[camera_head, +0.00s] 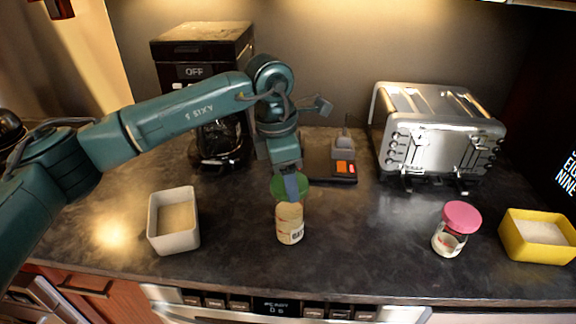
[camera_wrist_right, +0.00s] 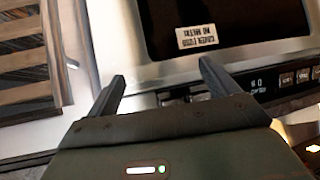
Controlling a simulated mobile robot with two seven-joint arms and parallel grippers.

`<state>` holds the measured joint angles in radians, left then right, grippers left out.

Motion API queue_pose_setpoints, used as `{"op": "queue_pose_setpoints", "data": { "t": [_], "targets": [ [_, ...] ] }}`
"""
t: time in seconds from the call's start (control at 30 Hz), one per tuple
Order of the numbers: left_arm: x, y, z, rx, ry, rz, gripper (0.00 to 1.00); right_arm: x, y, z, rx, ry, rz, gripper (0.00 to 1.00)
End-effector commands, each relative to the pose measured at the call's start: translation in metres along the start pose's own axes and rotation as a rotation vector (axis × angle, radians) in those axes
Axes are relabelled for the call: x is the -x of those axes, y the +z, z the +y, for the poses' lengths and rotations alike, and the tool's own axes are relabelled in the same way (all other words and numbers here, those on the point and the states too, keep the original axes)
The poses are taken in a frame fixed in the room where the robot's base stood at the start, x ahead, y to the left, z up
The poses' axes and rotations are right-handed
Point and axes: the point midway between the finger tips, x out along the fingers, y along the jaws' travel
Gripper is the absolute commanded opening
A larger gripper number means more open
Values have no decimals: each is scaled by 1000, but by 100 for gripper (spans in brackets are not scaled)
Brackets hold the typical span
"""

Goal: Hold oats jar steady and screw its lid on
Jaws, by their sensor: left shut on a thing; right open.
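The oats jar (camera_head: 289,225), a clear jar with beige contents and a partly readable label, stands upright at the middle of the counter. A green lid (camera_head: 276,187) is at its mouth and looks slightly tilted; I cannot tell whether it is seated on the rim. My left gripper (camera_head: 291,186) comes down from above and is shut on the green lid, hiding part of it. My right gripper (camera_wrist_right: 162,85) shows only in the right wrist view; it is open and empty, away from the jar.
A pink-lidded jar (camera_head: 450,232) and a yellow bin (camera_head: 537,240) stand right, a white bin (camera_head: 173,222) left. A toaster (camera_head: 430,135), scale (camera_head: 330,165) and coffee maker (camera_head: 200,70) stand behind. An appliance front with a dark panel (camera_wrist_right: 235,22) faces my right gripper.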

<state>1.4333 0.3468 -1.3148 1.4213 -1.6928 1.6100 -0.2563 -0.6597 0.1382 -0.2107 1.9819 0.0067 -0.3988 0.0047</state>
Motion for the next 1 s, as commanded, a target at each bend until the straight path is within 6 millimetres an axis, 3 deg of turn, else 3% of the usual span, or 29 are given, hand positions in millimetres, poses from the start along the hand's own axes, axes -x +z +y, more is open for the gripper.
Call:
{"op": "queue_pose_setpoints", "data": {
  "t": [0.3, 0.37, 0.53, 0.7, 0.87, 1.0],
  "targets": [
    [-4, 0, 0, -1, 1, -1, 40, 0, 0, 0, 0, 0, 0, 87],
    [-4, 0, 0, -1, 1, -1, 40, 0, 0, 0, 2, 0, 1, 91],
    [-3, 0, 0, -1, 0, -1, 40, 6, -13, 5, 137, -6, 49, 94],
    [-3, 0, 0, -1, 0, -1, 40, 26, -49, 8, 528, -32, 196, 94],
    [-3, 0, 0, -1, 0, -1, 40, 53, -84, -6, 938, -63, 378, 94],
    [-3, 0, 0, -1, 0, -1, 40, 61, -138, -19, 1350, 19, 659, 94]
  ]
}}
